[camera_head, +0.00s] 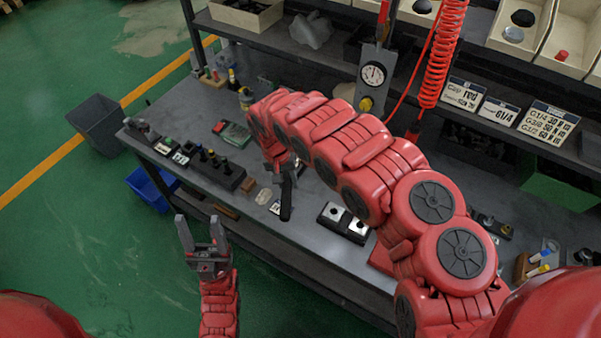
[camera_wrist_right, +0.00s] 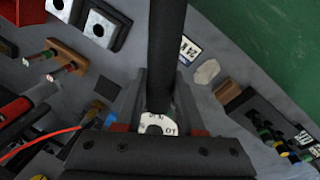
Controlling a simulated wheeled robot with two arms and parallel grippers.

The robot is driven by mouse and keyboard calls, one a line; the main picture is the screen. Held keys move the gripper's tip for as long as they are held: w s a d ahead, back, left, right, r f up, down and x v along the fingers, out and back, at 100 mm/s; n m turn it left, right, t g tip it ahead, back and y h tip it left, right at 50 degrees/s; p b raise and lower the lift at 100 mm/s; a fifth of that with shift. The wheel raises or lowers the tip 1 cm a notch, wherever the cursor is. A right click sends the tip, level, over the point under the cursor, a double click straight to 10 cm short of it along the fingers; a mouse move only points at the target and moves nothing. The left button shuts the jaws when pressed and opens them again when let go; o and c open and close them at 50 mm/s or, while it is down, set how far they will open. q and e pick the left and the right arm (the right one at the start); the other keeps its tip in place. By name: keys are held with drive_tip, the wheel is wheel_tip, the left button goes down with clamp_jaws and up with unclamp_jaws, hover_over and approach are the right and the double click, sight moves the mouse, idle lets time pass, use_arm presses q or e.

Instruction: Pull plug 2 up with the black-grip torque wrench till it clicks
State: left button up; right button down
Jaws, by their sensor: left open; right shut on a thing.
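My right gripper (camera_head: 284,172) is shut on the black-grip torque wrench (camera_head: 287,198), above the middle of the bench. In the right wrist view the wrench's black grip (camera_wrist_right: 167,50) runs up from between the jaws, with a white marked disc at the jaws. A black valve block (camera_head: 217,172) with several upright plugs stands to the left of the wrench, apart from it; it also shows in the right wrist view (camera_wrist_right: 262,112). I cannot tell which plug is number 2. My left gripper (camera_head: 199,228) is open and empty in front of the bench, over the floor.
A block with bright square plates (camera_head: 345,222) sits right of the wrench. A dial gauge (camera_head: 372,75) stands at the back, by a red coiled hose (camera_head: 440,60). A brown wooden piece (camera_head: 225,211) lies near the front edge. A grey bin (camera_head: 100,125) stands on the floor.

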drive_tip(key=shift+s+a, duration=0.1)
drive_tip(key=shift+a, duration=0.05)
drive_tip(key=shift+f+b, duration=2.2)
drive_tip(key=shift+f, duration=0.2)
drive_tip(key=shift+b, duration=0.3)
drive_tip(key=shift+f+b, duration=1)
drive_tip(key=shift+f, duration=0.25)
